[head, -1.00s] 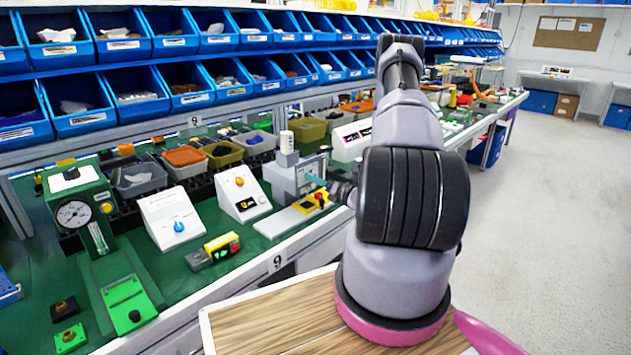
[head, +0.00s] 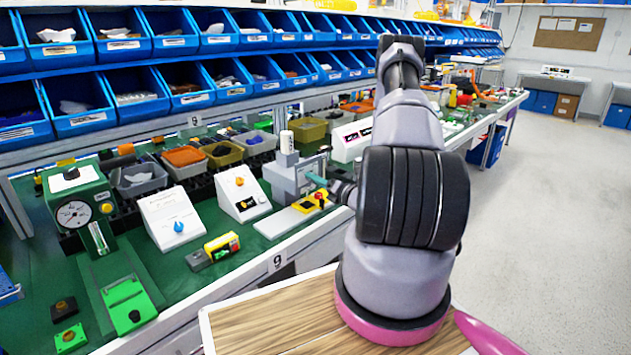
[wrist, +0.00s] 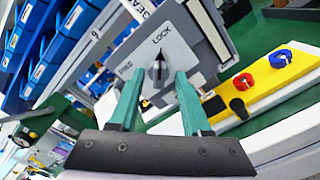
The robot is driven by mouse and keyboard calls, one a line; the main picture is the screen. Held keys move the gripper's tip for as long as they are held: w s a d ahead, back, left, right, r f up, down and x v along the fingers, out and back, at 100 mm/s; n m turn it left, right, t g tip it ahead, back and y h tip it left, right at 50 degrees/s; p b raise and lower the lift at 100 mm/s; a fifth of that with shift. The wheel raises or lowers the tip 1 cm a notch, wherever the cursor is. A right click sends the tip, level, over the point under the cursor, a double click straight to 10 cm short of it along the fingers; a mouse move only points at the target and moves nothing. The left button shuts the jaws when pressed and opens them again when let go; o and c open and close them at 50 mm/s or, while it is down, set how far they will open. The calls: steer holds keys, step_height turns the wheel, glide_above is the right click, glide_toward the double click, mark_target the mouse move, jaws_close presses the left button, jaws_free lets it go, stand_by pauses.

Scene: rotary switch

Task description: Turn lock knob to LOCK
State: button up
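The lock knob (wrist: 158,69) is a small dark knob on the grey face of a switch box (wrist: 188,55) in the wrist view. The word LOCK is printed above it in the picture, and a smaller label is to its left. The grey box also shows in the head view (head: 284,181), where the knob cannot be made out. My gripper (wrist: 158,77) has two teal fingers, spread apart on either side of the knob with visible gaps. Whether the fingertips reach past the knob's front is unclear. In the head view my gripper (head: 317,180) is at the box's right side.
A yellow panel (wrist: 262,88) with red and blue knobs and a black post is right of the box in the wrist view. White control boxes (head: 172,217) and a green press (head: 84,212) stand left along the green bench. Blue bins (head: 135,95) line the back.

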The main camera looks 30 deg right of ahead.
steer(key=v, duration=1)
steer(key=shift+s, duration=0.35)
steer(key=shift+d, duration=0.15)
